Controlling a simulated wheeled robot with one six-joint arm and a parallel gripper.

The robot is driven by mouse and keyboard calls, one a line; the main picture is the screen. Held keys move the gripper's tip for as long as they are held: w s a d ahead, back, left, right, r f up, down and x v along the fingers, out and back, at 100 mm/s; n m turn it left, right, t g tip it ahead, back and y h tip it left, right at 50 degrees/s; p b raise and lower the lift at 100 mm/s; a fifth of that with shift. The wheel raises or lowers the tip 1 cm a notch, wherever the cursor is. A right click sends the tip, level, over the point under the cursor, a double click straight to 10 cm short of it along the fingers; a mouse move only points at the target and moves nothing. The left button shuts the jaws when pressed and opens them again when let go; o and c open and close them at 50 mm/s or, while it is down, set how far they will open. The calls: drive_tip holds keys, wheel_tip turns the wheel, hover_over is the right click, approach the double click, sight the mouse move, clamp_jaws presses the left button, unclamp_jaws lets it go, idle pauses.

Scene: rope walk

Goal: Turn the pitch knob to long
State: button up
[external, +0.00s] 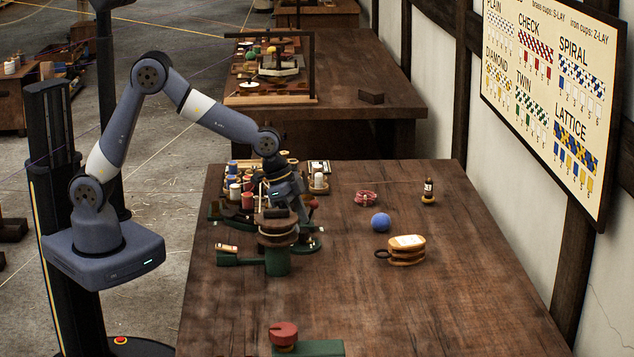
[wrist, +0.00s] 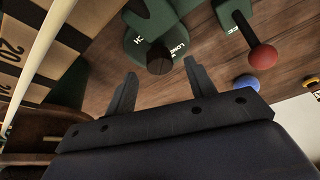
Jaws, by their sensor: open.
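The pitch knob (wrist: 160,60) is a dark round knob on a green dial plate (wrist: 137,44) in the wrist view. Lettering on the plate reads "LONG" on the right, with part of another word ending in "CH" on the left. My gripper (wrist: 160,78) is open, with its two fingers apart on either side of the knob in that picture. I cannot tell how far the fingertips are from the knob, or whether they touch it. In the external view my gripper (external: 285,200) is over the green machine (external: 278,262), and the knob is not clearly visible there.
A lever with a red ball (wrist: 262,56) stands right of the dial. A blue ball (external: 381,222), stacked brown pieces (external: 407,257), a small bottle (external: 428,192) and a red ring (external: 366,198) lie to the right. The front right of the table (external: 430,310) is clear.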

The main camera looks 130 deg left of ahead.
sight(303, 237)
drive_tip(key=shift+x, duration=1.1)
drive_tip(key=shift+c, duration=0.5)
drive_tip(key=c, duration=0.9)
drive_tip(key=shift+o, duration=0.2)
